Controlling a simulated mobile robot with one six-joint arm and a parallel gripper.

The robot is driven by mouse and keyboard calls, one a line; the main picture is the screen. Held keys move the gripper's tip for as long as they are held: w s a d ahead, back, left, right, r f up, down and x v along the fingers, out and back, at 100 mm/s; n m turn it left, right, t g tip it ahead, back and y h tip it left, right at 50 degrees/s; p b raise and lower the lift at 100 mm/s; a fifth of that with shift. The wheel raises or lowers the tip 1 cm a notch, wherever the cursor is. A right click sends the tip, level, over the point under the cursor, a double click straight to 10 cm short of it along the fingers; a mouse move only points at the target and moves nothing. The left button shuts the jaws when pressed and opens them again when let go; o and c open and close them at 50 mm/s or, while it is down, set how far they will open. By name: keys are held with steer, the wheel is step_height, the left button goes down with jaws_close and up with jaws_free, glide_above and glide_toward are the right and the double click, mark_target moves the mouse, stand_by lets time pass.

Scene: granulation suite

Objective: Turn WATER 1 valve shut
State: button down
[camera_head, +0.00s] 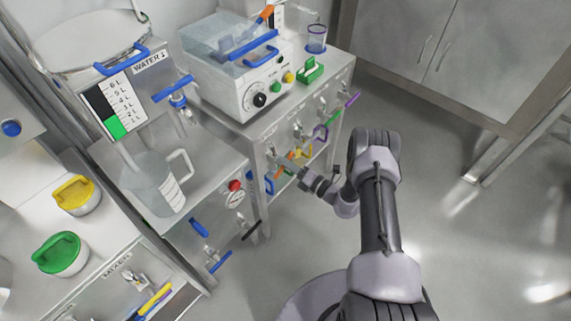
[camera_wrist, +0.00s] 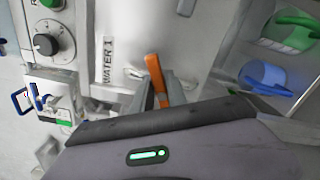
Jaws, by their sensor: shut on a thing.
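A short orange lever handle (camera_wrist: 153,72) stands out beside the label WATER 1 (camera_wrist: 107,62) in the wrist view. My gripper (camera_wrist: 158,92) has a finger on each side of this handle and is shut on it. The handle's tip shows beyond the fingers; its lower part is hidden by my gripper. In the head view my gripper (camera_head: 302,178) is low at the cabinet front, by a row of valves with coloured handles. The orange handle (camera_head: 287,164) shows only small there. A tank at the left has a label reading WATER (camera_head: 150,62) and a blue-handled tap (camera_head: 173,90).
A clear jug (camera_head: 155,185) stands below the tank. Purple (camera_head: 352,99) and yellow handles stick out near my gripper. The floor at the right is clear.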

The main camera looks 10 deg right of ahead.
steer(key=m, duration=0.4)
steer(key=shift+f+m, duration=0.3)
steer(key=shift+m, duration=0.4)
steer(key=c, duration=1.3)
jaws_free()
steer(key=p+v, duration=0.4)
steer(key=v, duration=1.3)
steer(key=shift+s+d+p, duration=0.15)
steer(key=shift+p, duration=0.25)
